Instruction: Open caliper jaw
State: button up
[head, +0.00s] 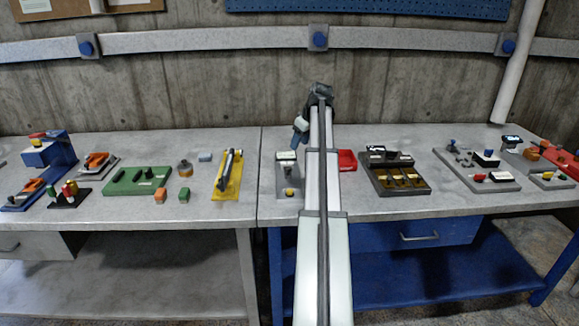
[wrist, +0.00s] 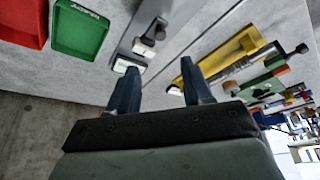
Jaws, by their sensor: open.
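A grey fixture (head: 281,184) with a white-topped block and a yellow knob stands on the bench just left of my arm. It looks like the caliper, but I cannot tell for certain. In the wrist view it is a long grey plate (wrist: 129,43) with a grey block and a white-topped piece (wrist: 128,66) near the left fingertip. My gripper (head: 299,134) is above and behind this fixture. In the wrist view my gripper (wrist: 157,72) is open, with nothing between its two fingers. Whether a finger touches the fixture cannot be told. My arm hides part of the bench.
A yellow fixture (head: 220,189) with a rod stands to the left. A red tray (head: 347,160) is just right of my arm, and a green tray (wrist: 80,32) shows in the wrist view. A dark tray (head: 379,187) is further right. Bare bench lies between fixtures.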

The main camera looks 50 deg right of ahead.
aim_at(288, 168)
jog(key=x, duration=1.3)
jog(key=shift+w+f, duration=0.15)
jog(key=shift+c, duration=0.3)
grip_shut()
